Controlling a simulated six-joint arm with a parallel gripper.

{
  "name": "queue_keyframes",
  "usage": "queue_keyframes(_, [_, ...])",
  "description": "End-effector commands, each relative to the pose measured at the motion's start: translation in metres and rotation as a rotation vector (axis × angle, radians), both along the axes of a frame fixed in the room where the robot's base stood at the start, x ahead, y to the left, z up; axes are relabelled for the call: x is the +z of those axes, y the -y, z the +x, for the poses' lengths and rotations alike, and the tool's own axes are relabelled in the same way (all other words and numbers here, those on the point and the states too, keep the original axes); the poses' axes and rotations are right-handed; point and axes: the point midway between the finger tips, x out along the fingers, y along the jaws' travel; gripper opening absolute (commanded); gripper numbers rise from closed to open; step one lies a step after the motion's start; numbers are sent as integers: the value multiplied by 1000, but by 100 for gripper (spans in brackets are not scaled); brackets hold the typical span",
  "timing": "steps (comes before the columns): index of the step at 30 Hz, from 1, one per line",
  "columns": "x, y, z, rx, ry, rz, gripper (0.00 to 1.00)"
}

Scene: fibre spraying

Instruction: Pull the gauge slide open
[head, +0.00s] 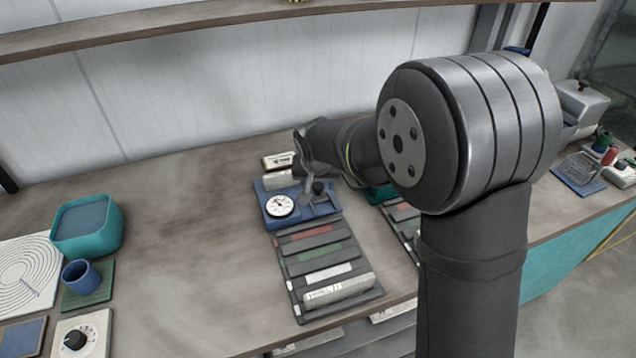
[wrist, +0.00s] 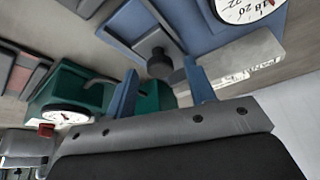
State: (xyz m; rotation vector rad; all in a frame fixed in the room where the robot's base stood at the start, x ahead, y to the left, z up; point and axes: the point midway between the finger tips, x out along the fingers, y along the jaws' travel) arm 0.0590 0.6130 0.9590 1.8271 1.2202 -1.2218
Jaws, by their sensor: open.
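The blue gauge (head: 268,218) with a round white dial (head: 280,206) sits on the bench in the head view. Its body (wrist: 205,30) fills the top of the wrist view, with the dial (wrist: 248,8) cut off at the edge. The grey slide (wrist: 150,42) carries a dark round knob (wrist: 160,66). My gripper (wrist: 162,68) is open, its two blue fingers apart, with the knob appearing between the tips. I cannot tell whether they touch it. In the head view my gripper (head: 312,182) is over the gauge's right part, partly hiding the slide.
A green gauge (wrist: 60,92) stands close beside, mostly hidden by my arm in the head view. A pale labelled block (head: 278,178) is behind the blue gauge. A rack of grey strips (head: 318,262) lies in front. Bench left of the gauge is clear up to a teal box (head: 88,238).

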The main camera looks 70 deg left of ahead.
Motion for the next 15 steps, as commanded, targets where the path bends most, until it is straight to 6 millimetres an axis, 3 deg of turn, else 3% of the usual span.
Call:
queue_keyframes(11, [-6,-3,1,0,0,1,50])
queue_keyframes(12, [-6,-3,1,0,0,1,48])
queue_keyframes(15, [-6,-3,1,0,0,1,28])
